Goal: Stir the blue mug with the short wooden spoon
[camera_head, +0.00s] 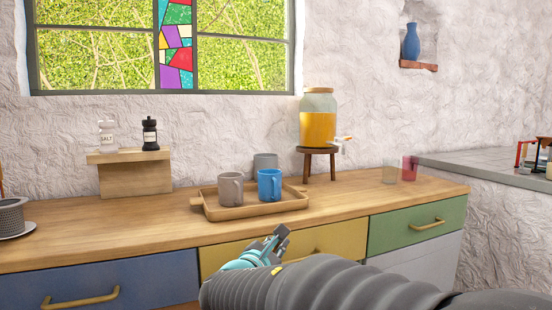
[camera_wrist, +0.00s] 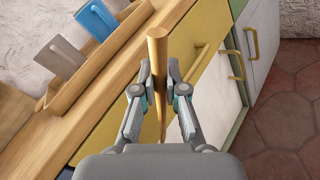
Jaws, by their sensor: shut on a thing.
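The blue mug (camera_head: 269,186) stands upright at the front right of a wooden tray (camera_head: 257,212) on the counter. It also shows at the top left of the wrist view (camera_wrist: 96,20). My gripper (camera_head: 274,242) is in front of the counter's edge, lower than the tray and apart from the mug. In the wrist view my gripper (camera_wrist: 161,92) is shut on a wooden rod, which I take to be the wooden spoon (camera_wrist: 158,62). The rod's thicker end points up in that view; its other end is partly hidden. The spoon cannot be made out in the head view.
A mauve-grey mug (camera_head: 230,188) and a grey mug (camera_head: 265,161) share the tray. A drink dispenser (camera_head: 318,125) stands on a stool behind right. A wooden shelf (camera_head: 135,172) holds salt and pepper. Drawer handles (camera_head: 428,225) stick out below.

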